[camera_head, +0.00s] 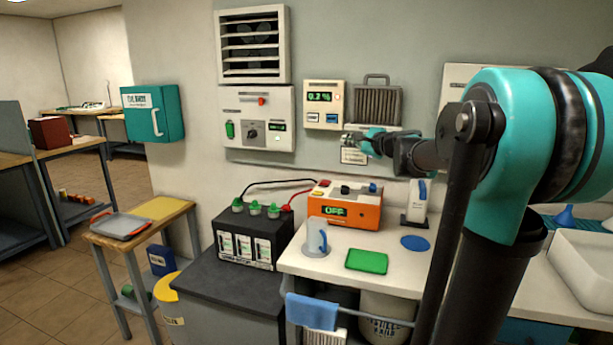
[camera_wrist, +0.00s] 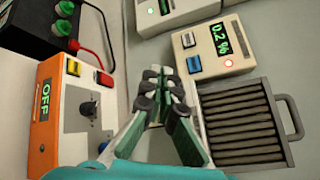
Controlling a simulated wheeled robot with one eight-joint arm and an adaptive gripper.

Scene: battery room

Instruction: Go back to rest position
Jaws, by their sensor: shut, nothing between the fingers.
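My gripper (camera_head: 350,141) is at the end of my teal and black arm, which reaches in from the right. It is in the air in front of the wall, below the gas display panel and the grey ribbed box. In the wrist view my gripper (camera_wrist: 163,88) has its fingers together with nothing between them. It appears apart from the wall devices and the charger.
An orange charger (camera_head: 345,211) reading OFF stands on the white bench beside a battery (camera_head: 250,240) with green caps. A display box (camera_head: 324,104) reads 0.2 %. A jug (camera_head: 316,238), green pad (camera_head: 367,261) and blue disc (camera_head: 415,243) lie on the bench.

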